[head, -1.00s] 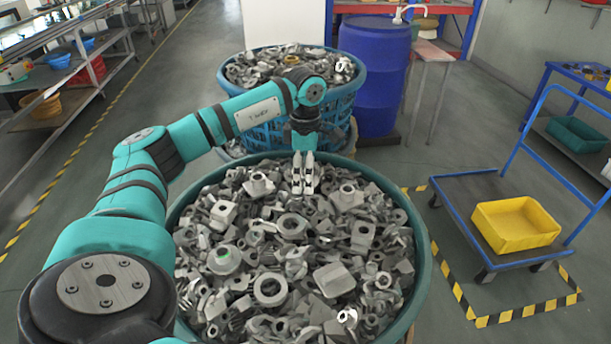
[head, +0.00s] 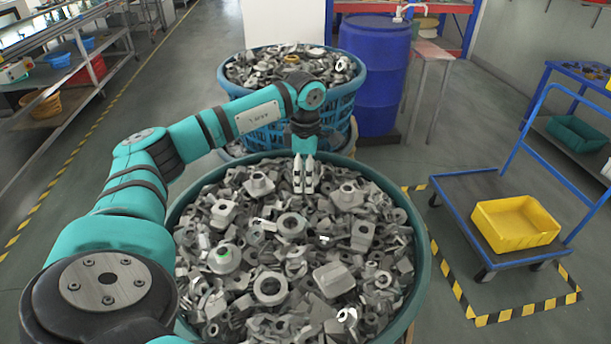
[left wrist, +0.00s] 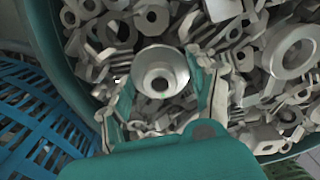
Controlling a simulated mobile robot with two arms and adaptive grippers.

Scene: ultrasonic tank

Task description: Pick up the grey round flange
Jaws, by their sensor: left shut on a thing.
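The grey round flange (left wrist: 161,72) shows in the left wrist view as a pale round part with a raised hub and a dark central hole. It sits between the two fingers of my left gripper (left wrist: 160,92), which is shut on it. In the head view my left gripper (head: 303,178) points down into the far part of the green-rimmed tub (head: 424,262), at the level of the heaped parts. The flange cannot be made out clearly in the head view behind the fingers. My right gripper is not in view.
Many loose grey metal parts (head: 270,288) fill the tub around the gripper. A blue basket (head: 350,98) of similar parts stands just behind. A blue barrel (head: 375,75) is behind it. A blue cart (head: 470,215) with a yellow bin (head: 515,224) stands on the right.

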